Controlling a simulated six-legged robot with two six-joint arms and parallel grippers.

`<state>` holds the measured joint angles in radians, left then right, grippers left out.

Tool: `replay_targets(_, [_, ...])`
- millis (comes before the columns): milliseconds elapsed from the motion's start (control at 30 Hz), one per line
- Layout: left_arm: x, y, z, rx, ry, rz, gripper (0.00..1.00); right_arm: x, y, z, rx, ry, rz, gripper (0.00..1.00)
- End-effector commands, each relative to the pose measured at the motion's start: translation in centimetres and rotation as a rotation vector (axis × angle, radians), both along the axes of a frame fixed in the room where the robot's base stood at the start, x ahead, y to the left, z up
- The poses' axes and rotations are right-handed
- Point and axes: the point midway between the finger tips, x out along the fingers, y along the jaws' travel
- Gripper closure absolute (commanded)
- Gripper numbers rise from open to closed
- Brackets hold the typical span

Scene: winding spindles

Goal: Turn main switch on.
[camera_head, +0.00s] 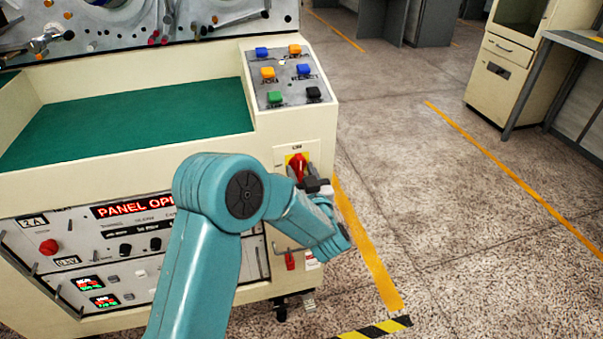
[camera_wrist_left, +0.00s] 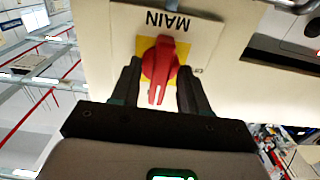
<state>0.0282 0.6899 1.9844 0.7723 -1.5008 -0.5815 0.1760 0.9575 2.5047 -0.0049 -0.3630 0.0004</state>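The main switch is a red rotary knob (camera_head: 298,166) on a yellow plate, on the cream front of the machine below the button panel. In the left wrist view the red knob (camera_wrist_left: 160,62) shows under an upside-down "MAIN" label (camera_wrist_left: 167,19), its handle pointing down the picture. My left gripper (camera_head: 312,186) is at the switch, partly hiding it in the head view. In the wrist view the open fingers of my left gripper (camera_wrist_left: 160,70) stand on either side of the knob. I cannot tell whether they touch it. My right gripper is not in view.
A panel (camera_head: 287,72) of coloured buttons lies above the switch, beside a green work surface (camera_head: 130,122). A control panel (camera_head: 120,255) with lit displays is lower left. A metal handle (camera_head: 290,247) is below the gripper. The floor (camera_head: 440,200) to the right is clear.

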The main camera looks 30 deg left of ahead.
Motion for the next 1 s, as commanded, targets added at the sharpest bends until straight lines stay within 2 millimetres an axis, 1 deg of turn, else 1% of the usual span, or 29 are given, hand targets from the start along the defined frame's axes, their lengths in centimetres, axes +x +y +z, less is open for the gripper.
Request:
replay_targets(167, [-0.2,-0.3,0.1,0.0,-0.001,-0.001,0.55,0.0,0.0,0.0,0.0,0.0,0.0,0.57])
replay_targets(267, [-0.9,-1.3,0.1,-0.001,-0.001,-0.003,0.55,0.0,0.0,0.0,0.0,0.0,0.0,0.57])
replay_targets(367, [-2.3,-3.0,0.1,0.0,0.0,-0.006,0.55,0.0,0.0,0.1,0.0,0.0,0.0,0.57])
replay_targets(500, [-4.8,-5.9,0.1,0.0,0.001,-0.007,0.55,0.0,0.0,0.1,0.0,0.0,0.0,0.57])
replay_targets(700, [-8.1,-9.7,0.0,0.001,0.0,-0.007,0.55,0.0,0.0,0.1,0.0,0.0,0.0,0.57])
replay_targets(833, [-9.5,-11.3,0.0,0.001,0.0,-0.005,0.55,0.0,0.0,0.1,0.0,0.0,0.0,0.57])
replay_targets(1000, [-10.5,-12.3,0.0,0.001,-0.001,-0.001,0.55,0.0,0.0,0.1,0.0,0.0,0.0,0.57])
